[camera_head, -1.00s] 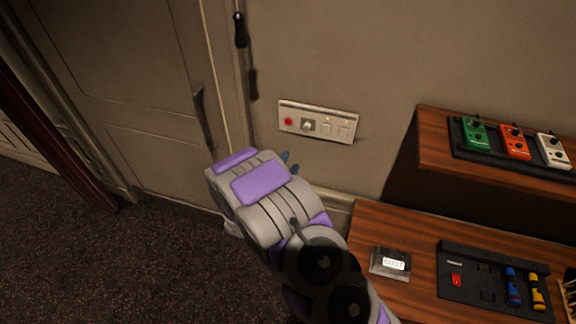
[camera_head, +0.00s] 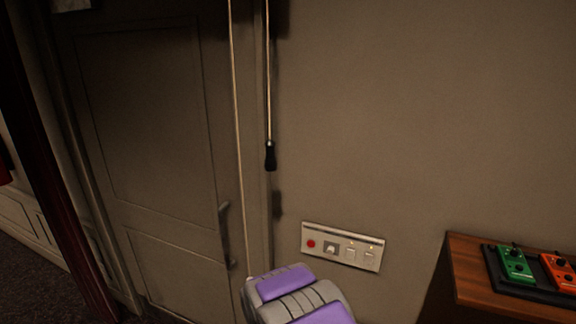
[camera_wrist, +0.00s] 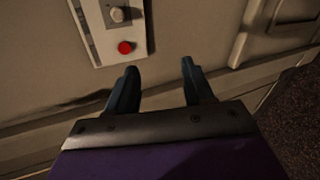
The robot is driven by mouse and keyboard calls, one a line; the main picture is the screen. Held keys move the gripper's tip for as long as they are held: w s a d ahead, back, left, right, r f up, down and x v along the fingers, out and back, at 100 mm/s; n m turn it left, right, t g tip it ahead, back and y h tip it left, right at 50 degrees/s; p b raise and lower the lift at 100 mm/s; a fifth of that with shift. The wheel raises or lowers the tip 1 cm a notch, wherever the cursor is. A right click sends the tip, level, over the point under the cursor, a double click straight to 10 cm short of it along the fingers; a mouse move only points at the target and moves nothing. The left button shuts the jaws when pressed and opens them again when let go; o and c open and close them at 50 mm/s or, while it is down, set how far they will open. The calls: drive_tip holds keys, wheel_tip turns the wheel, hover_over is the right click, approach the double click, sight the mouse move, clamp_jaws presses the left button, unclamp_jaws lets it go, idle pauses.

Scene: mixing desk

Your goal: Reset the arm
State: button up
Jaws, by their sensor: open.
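My arm (camera_head: 297,297), grey with purple panels, shows at the bottom of the head view, below the wall panel; its fingers are out of that view. In the wrist view my gripper (camera_wrist: 158,85) has two dark teal fingers spread apart with nothing between them. A metal wall panel (camera_head: 343,255) with a red button, a knob and two switches is mounted on the wall. In the wrist view the panel (camera_wrist: 104,35) is beyond the left finger, with its red button and knob visible. The fingers appear apart from the panel.
A grey door (camera_head: 155,120) with a dark handle (camera_head: 226,235) stands left. A cord with a black pull (camera_head: 270,156) hangs beside it. At right, a wooden shelf (camera_head: 470,284) holds a green pedal (camera_head: 516,264) and an orange pedal (camera_head: 559,271). The upper wall is clear.

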drive_tip(key=s+a+r+m+g+y+b, duration=0.2)
drive_tip(key=s+m+g+y+b, duration=0.45)
drive_tip(key=s, duration=0.75)
drive_tip(key=s+d+m+g+b, duration=0.2)
drive_tip(key=s+d+m, duration=0.1)
drive_tip(key=s, duration=0.7)
drive_tip(key=s+d+m+g+h+b, duration=0.1)
drive_tip(key=s+d+m+g+b, duration=0.2)
drive_tip(key=s, duration=0.8)
drive_tip(key=s+d+r+m+g+h+b, duration=0.1)
drive_tip(key=s+d+m+g+b, duration=0.2)
drive_tip(key=s, duration=0.8)
drive_tip(key=shift+d, duration=1)
